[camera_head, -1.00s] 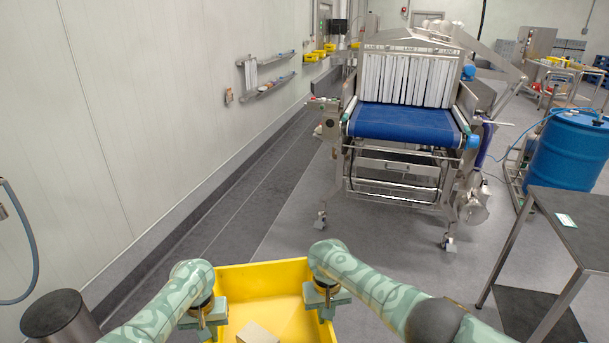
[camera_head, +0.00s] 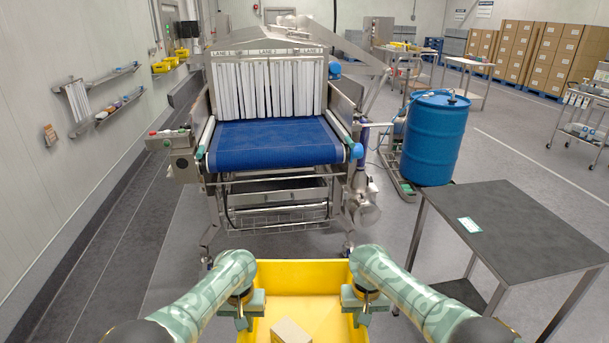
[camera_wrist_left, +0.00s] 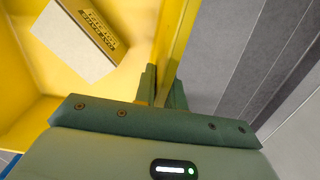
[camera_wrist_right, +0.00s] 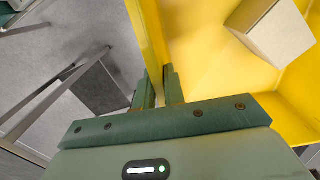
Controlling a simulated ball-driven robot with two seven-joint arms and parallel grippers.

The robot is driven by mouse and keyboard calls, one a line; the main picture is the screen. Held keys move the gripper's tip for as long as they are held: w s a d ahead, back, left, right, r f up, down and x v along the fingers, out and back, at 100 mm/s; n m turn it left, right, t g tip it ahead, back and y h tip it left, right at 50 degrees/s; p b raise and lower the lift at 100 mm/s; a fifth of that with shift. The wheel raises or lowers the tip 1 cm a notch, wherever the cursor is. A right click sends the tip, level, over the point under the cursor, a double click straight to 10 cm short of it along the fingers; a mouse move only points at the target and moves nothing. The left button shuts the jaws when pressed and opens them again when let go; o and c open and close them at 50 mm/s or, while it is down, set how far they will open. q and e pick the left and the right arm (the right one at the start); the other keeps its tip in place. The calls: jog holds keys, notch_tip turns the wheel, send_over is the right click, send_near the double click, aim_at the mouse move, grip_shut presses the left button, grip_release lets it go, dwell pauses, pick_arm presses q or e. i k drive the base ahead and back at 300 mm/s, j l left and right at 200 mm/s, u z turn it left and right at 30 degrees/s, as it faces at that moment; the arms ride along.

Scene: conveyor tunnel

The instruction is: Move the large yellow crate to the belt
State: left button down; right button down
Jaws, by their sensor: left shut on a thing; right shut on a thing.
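The large yellow crate (camera_head: 300,267) is at the bottom centre of the head view, with a cardboard-coloured box (camera_head: 290,331) inside. My left gripper (camera_head: 243,318) is shut on its left wall, and my right gripper (camera_head: 358,314) is shut on its right wall. In the left wrist view the fingers (camera_wrist_left: 162,88) straddle the wall. In the right wrist view the fingers (camera_wrist_right: 158,88) do the same. The blue belt (camera_head: 275,143) lies ahead of the crate, in front of white strip curtains, with a gap of floor between. The crate's near end is cut off.
A dark-topped table (camera_head: 510,225) stands close on the right. A blue drum (camera_head: 432,138) stands beyond it. The conveyor frame (camera_head: 275,195) has legs reaching the floor ahead. Shelves (camera_head: 105,105) hang on the left wall. Grey floor is clear left of the conveyor.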

aim_at(272, 132)
jog(key=i+l+u, duration=0.7)
jog(key=i+l, duration=0.15)
jog(key=l, duration=0.25)
